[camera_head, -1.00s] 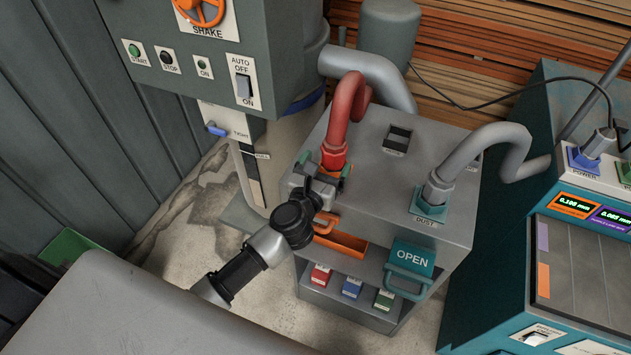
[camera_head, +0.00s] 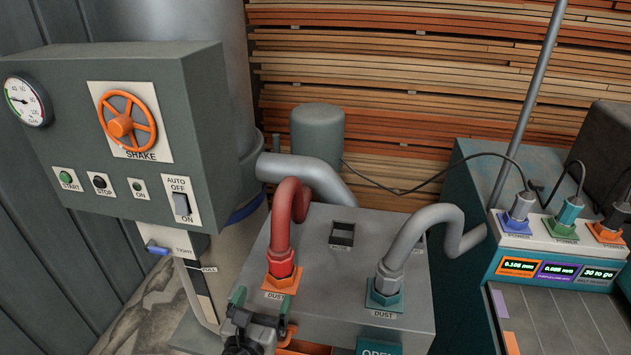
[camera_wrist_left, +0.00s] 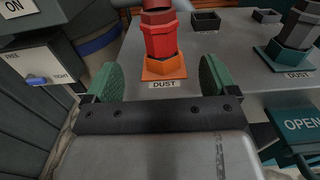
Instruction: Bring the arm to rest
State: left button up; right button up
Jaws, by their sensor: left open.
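My left gripper (camera_head: 261,303) is at the bottom of the head view, in front of the grey box. Its two green fingertips are apart with nothing between them. The red hose (camera_head: 281,225) stands in the orange socket marked DUST (camera_head: 281,282), just beyond the fingertips. In the left wrist view the open fingers (camera_wrist_left: 157,78) point at the red hose fitting (camera_wrist_left: 160,40), with a gap to it. Most of my left arm is below the head view. My right gripper is not in view.
A grey hose (camera_head: 420,235) stands in the teal DUST socket (camera_head: 384,295) to the right. The control cabinet (camera_head: 190,110) with an orange wheel (camera_head: 127,125) is at the left. A teal machine with displays (camera_head: 555,270) is at the right.

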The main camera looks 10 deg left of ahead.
pick_arm(q)
jog(key=s+d+r+m+g+h, duration=0.2)
jog(key=s+d+m+h, duration=0.35)
jog(key=m, duration=0.65)
jog(key=s+d+r+m+g+h, duration=0.1)
jog(key=s+d+m+g+h, duration=0.4)
jog(key=m, duration=0.8)
jog(key=s+a+f+m+g+y, duration=0.7)
jog(key=s+a+f+m+y, duration=0.35)
jog(key=a+m, duration=0.2)
notch_tip(320, 180, down, 25)
jog(key=s+a+g, duration=0.1)
jog(key=s+g, duration=0.1)
jog(key=s+a+f+g, duration=0.1)
jog(key=s+a+f, duration=0.2)
jog(key=s+f, duration=1.3)
jog(key=shift+s+y, duration=0.25)
jog(key=shift+y, duration=0.05)
